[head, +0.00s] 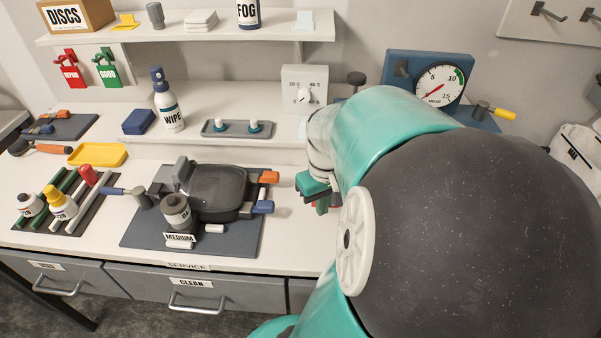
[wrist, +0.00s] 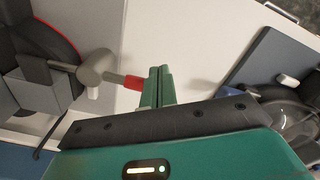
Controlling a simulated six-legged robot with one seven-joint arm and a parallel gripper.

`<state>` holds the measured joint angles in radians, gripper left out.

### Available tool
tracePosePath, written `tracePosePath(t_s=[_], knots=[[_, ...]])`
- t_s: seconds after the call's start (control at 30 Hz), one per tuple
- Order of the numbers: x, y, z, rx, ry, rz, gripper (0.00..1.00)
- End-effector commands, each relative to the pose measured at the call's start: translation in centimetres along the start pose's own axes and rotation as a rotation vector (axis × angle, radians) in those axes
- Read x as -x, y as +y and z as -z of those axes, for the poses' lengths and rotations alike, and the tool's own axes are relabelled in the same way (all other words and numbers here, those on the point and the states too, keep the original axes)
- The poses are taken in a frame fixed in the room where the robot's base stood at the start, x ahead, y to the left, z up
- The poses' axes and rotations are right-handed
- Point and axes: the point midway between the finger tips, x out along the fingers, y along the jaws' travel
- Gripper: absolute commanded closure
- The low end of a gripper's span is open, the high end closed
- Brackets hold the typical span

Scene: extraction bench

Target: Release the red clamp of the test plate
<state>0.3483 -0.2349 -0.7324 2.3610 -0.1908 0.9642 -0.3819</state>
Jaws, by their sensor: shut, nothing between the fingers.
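In the wrist view a red clamp handle (wrist: 132,82) ends a grey lever with a thick round hub (wrist: 97,68). The lever reaches from a dark round fixture with a thin red rim (wrist: 72,42), likely the test plate, at the left. My gripper (wrist: 161,70) has its green fingers together and empty, just right of the red handle's end; I cannot tell whether they touch. My arm hides the test plate there.
A grey mat (head: 135,235) with a dark lidded pan (head: 218,190) and blue and orange handles lies left of my gripper. A pressure gauge (head: 439,86) stands at the back right. A low shelf with a tray (head: 237,130) runs behind. White bench top between mat and gripper is clear.

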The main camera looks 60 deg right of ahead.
Motion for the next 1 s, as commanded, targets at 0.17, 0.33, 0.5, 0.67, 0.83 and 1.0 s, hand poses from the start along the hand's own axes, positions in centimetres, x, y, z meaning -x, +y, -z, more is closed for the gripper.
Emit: tracePosePath(t_s=[0.17,0.33,0.5,0.67,0.83,1.0], knots=[[-0.9,0.0,-0.1,-0.001,-0.003,0.001,1.0],[-1.6,0.0,-0.1,-0.002,-0.002,0.002,1.0],[-2.2,0.0,-0.1,-0.001,-0.002,0.001,1.0],[-2.3,0.0,0.0,0.0,-0.001,0.001,1.0],[-2.3,0.0,0.0,-0.001,-0.001,0.001,1.0],[-2.3,0.1,0.5,-0.001,-0.002,0.001,1.0]])
